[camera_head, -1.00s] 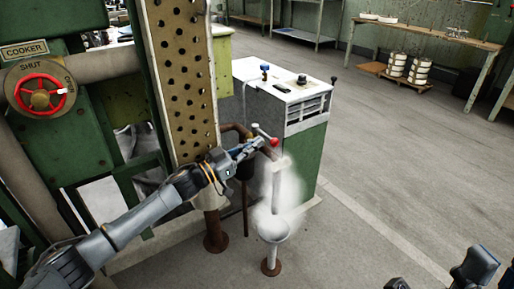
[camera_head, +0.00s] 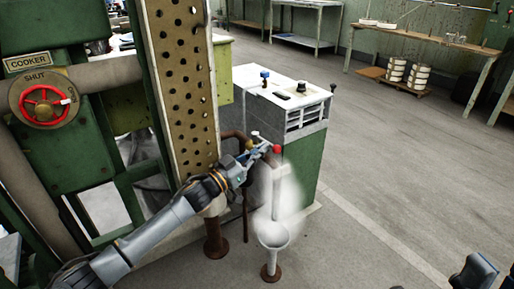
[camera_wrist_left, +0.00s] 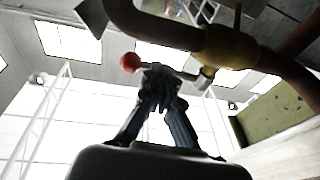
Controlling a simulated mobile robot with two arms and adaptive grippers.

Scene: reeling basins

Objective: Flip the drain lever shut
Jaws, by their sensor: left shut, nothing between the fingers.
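The drain lever has a red ball knob (camera_head: 276,149) and sits on a pipe beside the perforated column. In the left wrist view the red knob (camera_wrist_left: 130,61) ends a pale bar that runs to a brass-coloured valve body (camera_wrist_left: 207,74) on a brown pipe. My left gripper (camera_head: 265,151) is shut and empty, with its fingertips right at the lever near the knob. Its fingertips (camera_wrist_left: 160,75) partly hide the bar in the wrist view; I cannot tell whether they touch it. White steam (camera_head: 285,195) hangs below the lever, over a funnel (camera_head: 272,234) on a stand.
A green cabinet with a white top (camera_head: 290,88) stands just behind the lever. The perforated column (camera_head: 182,80) is close on the left, and a red cooker handwheel (camera_head: 43,105) is farther left. Dark parts of mine show at the bottom right. Open floor (camera_head: 400,170) lies to the right.

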